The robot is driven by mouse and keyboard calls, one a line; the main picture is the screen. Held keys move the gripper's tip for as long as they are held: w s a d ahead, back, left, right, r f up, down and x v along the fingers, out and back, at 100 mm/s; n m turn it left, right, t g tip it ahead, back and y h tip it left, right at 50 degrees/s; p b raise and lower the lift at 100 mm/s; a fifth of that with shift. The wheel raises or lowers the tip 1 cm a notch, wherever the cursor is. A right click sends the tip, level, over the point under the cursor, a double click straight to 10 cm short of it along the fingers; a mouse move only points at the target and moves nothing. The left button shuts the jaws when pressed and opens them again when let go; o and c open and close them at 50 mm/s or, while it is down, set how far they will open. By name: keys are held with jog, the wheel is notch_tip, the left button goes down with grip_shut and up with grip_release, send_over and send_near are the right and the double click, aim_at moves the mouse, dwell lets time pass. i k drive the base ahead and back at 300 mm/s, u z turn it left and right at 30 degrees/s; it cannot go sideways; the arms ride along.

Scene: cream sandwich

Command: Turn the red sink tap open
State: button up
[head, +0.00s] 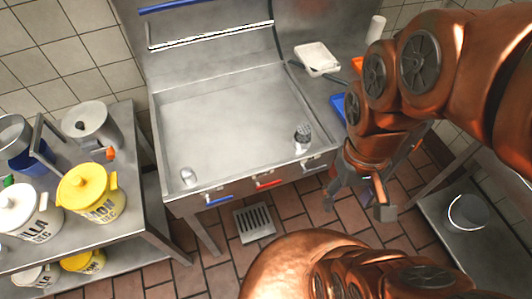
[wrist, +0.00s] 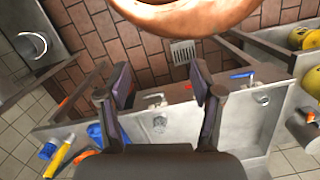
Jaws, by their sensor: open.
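The red tap handle (head: 268,184) is on the front panel of the steel sink unit (head: 185,205), between a blue handle (head: 218,200) and a pale metal handle (head: 314,169). My gripper (head: 358,203) is open and empty, right of the red handle and in front of the unit in the head view, apart from it. In the wrist view the open fingers (wrist: 160,92) frame the unit's front. A small red patch (wrist: 188,87) shows beside the right finger, which partly hides it. The blue handle (wrist: 242,74) is right of that finger.
A steel table with yellow-lidded (head: 88,184) and white-lidded (head: 20,207) canisters stands at left. A floor drain (head: 254,222) lies before the unit. A low shelf with a metal pot (head: 467,211) stands at right. The tiled floor between is mostly clear.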

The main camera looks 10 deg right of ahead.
aim_at(258, 187)
jog(key=z, duration=2.05)
jog(key=k, duration=1.35)
jog(key=u, duration=2.05)
